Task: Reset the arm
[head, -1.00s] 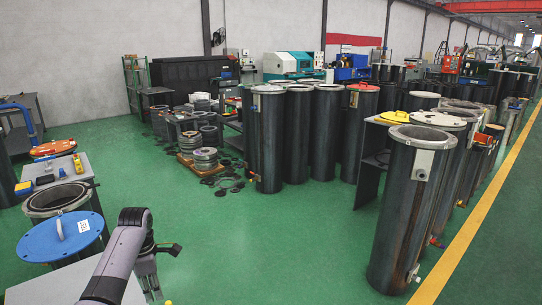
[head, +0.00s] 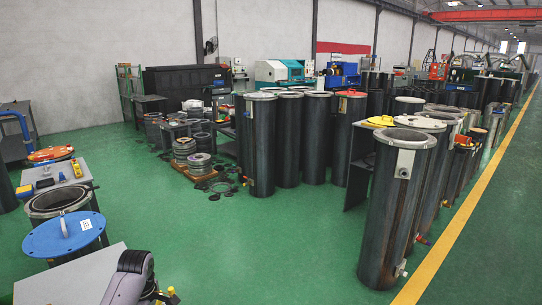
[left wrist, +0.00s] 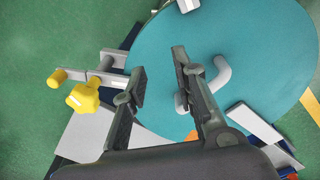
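My left arm (head: 130,278) comes in at the bottom left of the head view, beside a light table top (head: 75,280). Its fingers are mostly cut off by the bottom edge there. In the left wrist view my left gripper (left wrist: 159,65) is open, with a clear gap between its fingers and nothing between them. A blue round lid (left wrist: 255,55) with a grey curved handle (left wrist: 220,72) lies beyond the fingers. My right gripper is not in view.
Tall dark flanged cylinders (head: 392,205) stand at right, with more (head: 262,150) in the middle. Stacked flanges (head: 195,163) lie behind. Yellow knobs (left wrist: 85,97) show left of the fingers in the wrist view. Green floor (head: 270,240) in the middle is clear.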

